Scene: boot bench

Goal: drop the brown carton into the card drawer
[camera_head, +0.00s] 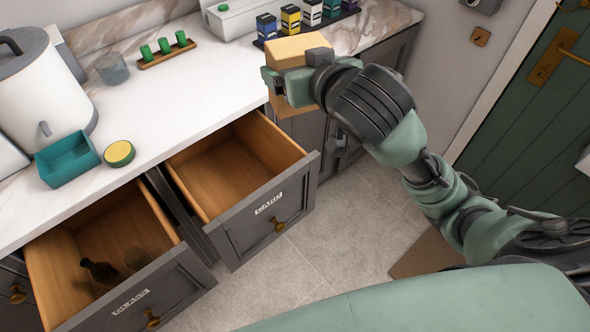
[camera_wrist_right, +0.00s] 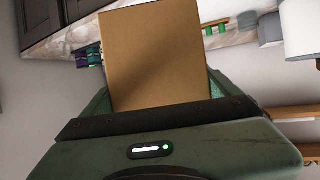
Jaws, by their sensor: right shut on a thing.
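My right gripper (camera_head: 292,84) is shut on the brown carton (camera_head: 298,47), holding it in the air near the counter's front edge, above and beyond the right open drawer (camera_head: 278,215). In the right wrist view the carton (camera_wrist_right: 155,55) sits between the fingers of the gripper (camera_wrist_right: 155,100). The right drawer is pulled out and its visible wooden inside is empty. The left open drawer (camera_head: 130,290) holds a dark bottle (camera_head: 100,270) and a glass (camera_head: 137,258). Each drawer front bears a label too small to read surely. My left gripper is not in view.
Clear floor lies right of the drawers.

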